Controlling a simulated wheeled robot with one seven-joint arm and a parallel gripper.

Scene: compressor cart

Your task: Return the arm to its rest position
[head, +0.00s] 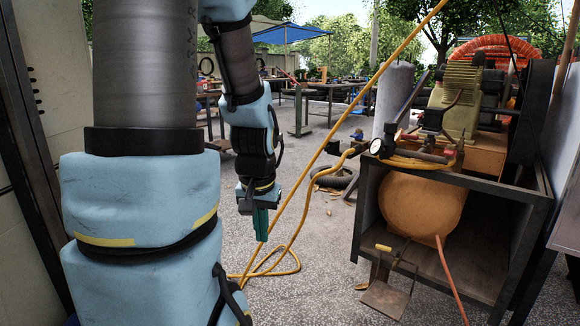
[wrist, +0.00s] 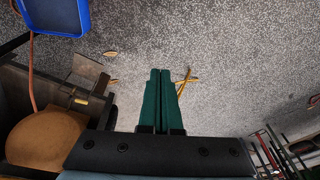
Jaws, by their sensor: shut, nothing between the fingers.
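My arm stands in the left half of the head view, with blue padded covers and grey sleeves. My gripper (head: 262,238) hangs from it, pointing down above the speckled ground, left of the compressor cart. In the wrist view my gripper (wrist: 160,72) shows two green fingers side by side, shut, with nothing held between them. The fingers are clear of the cart and the ground.
The compressor cart (head: 455,179) with an orange tank (head: 420,205) and gauge (head: 377,146) stands at right. A yellow hose (head: 330,128) runs down to the ground close to my gripper. A dustpan-like metal plate (head: 385,299) lies in front. A pale wall (head: 50,75) is at left.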

